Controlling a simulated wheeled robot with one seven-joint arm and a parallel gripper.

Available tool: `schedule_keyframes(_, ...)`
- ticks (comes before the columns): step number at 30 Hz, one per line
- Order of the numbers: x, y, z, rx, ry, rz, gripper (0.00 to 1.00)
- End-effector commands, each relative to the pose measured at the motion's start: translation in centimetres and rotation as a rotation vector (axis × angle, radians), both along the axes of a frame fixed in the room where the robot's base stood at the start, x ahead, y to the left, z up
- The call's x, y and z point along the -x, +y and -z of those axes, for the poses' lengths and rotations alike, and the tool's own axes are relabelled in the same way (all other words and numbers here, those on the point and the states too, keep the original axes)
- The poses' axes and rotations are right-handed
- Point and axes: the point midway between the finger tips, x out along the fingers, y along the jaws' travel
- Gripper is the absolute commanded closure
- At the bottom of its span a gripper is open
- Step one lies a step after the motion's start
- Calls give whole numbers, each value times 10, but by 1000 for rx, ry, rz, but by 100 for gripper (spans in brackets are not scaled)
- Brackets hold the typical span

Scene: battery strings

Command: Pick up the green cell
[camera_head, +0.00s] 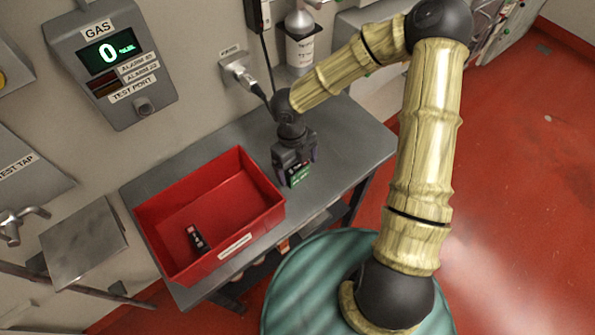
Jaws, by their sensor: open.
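The green cell (299,176) stands on the grey bench (345,139), to the right of the red bin. Its upper part is dark and mostly hidden by my gripper (294,168). My gripper points down directly over the cell, with its fingers on either side of the cell's top. The fingers are open. I cannot tell whether either finger touches the cell.
A red bin (262,215) stands on the bench to the left, with a black cell (197,240) inside. A gas panel (108,60), a socket with a cable (237,70) and a bottle (300,50) are on the wall behind. The bench right of my gripper is clear.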

Motion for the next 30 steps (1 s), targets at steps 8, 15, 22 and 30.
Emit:
schedule_keyframes(8,1,0,5,0,-1,0,11)
schedule_keyframes(15,1,0,5,-1,-1,0,11)
schedule_keyframes(22,1,0,5,-1,-1,0,40)
schedule_keyframes(30,0,0,5,0,-1,0,67)
